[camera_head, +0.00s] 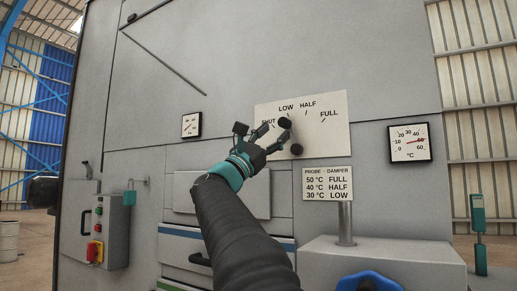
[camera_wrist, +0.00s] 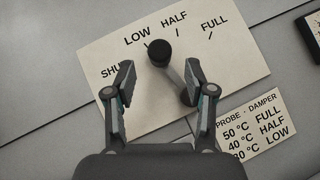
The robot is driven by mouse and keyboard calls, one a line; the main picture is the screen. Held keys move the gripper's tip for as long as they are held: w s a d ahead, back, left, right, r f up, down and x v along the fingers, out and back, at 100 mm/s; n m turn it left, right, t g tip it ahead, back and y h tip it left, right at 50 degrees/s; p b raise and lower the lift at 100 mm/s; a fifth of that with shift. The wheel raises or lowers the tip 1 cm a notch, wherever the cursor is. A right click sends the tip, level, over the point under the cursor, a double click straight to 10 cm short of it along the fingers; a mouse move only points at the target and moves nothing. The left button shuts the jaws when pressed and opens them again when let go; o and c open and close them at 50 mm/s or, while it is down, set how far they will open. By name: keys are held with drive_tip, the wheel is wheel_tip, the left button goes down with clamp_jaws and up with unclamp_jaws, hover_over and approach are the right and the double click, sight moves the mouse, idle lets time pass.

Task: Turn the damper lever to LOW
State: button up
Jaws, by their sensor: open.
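The damper lever has a dark knob (camera_head: 285,122) on an arm from a round dark pivot (camera_head: 296,149), on a pale plate (camera_head: 338,135) marked SHUT, LOW, HALF and FULL. In the wrist view the knob (camera_wrist: 160,53) lies up-left of the pivot, just below LOW and HALF. The lever points closest to LOW; the knob hides part of that area, so exact alignment cannot be told. My gripper (camera_head: 274,132) is open in front of the plate. In the wrist view its fingertips (camera_wrist: 158,74) lie either side of the knob's lower edge; contact cannot be told.
A label (camera_head: 327,184) pairs 50 °C with FULL, 40 °C with HALF and 30 °C with LOW. A °C dial (camera_head: 409,143) is at right, a smaller dial (camera_head: 191,125) at left. A grey post (camera_head: 346,222) and blue handwheel (camera_head: 368,281) stand below. A switch box (camera_head: 108,230) is at left.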

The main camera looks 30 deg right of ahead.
drive_tip(key=v, duration=0.6)
drive_tip(key=shift+a+f, duration=0.2)
drive_tip(key=shift+a, duration=0.05)
idle(1.6)
